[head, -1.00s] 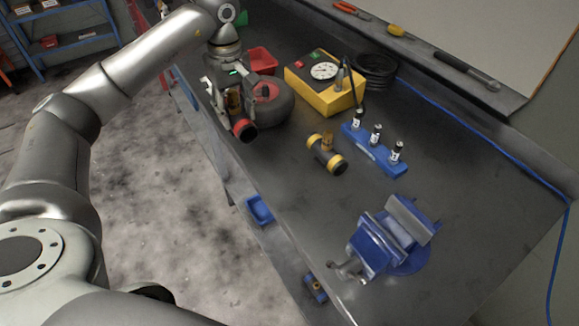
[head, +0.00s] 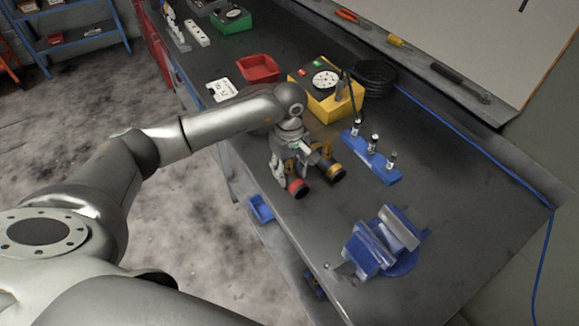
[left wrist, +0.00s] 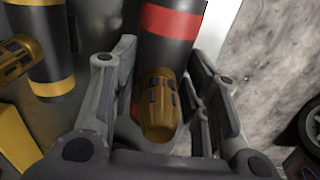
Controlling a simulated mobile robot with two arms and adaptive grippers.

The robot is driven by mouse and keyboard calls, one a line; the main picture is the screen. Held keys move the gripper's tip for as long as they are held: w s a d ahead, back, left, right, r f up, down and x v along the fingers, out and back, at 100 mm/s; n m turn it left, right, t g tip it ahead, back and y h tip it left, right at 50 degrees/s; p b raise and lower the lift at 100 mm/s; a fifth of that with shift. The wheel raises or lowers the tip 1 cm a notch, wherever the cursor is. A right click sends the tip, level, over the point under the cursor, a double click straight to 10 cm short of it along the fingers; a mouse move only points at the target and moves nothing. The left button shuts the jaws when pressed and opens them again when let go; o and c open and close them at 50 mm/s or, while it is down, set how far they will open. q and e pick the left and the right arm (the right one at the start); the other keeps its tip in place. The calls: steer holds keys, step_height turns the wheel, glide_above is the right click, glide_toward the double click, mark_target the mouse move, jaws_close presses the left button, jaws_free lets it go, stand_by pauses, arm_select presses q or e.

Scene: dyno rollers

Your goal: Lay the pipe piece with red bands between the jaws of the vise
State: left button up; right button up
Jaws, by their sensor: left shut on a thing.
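The pipe piece with red bands (head: 297,187) is dark, with a brass side stub. My left gripper (head: 290,170) is shut on it and holds it over the bench, left of the vise and farther back. In the left wrist view the pipe piece (left wrist: 170,45) lies between the fingers, with its brass stub (left wrist: 160,115) toward the palm. The blue vise (head: 372,250) stands at the bench's near edge. Its jaws are apart, with nothing between them. My right gripper is not in view.
A blue holder with several black-and-white pieces (head: 384,173) is farther right. A yellow gauge box (head: 330,105) and a red bin (head: 258,68) are behind. Bench around the vise is clear.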

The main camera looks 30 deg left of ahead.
arm_select(q)
steer(key=shift+f, duration=0.55)
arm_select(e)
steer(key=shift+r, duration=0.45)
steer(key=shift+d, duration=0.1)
arm_select(q)
steer(key=shift+f, duration=0.15)
steer(key=o, duration=1.4)
steer(key=shift+c, duration=0.2)
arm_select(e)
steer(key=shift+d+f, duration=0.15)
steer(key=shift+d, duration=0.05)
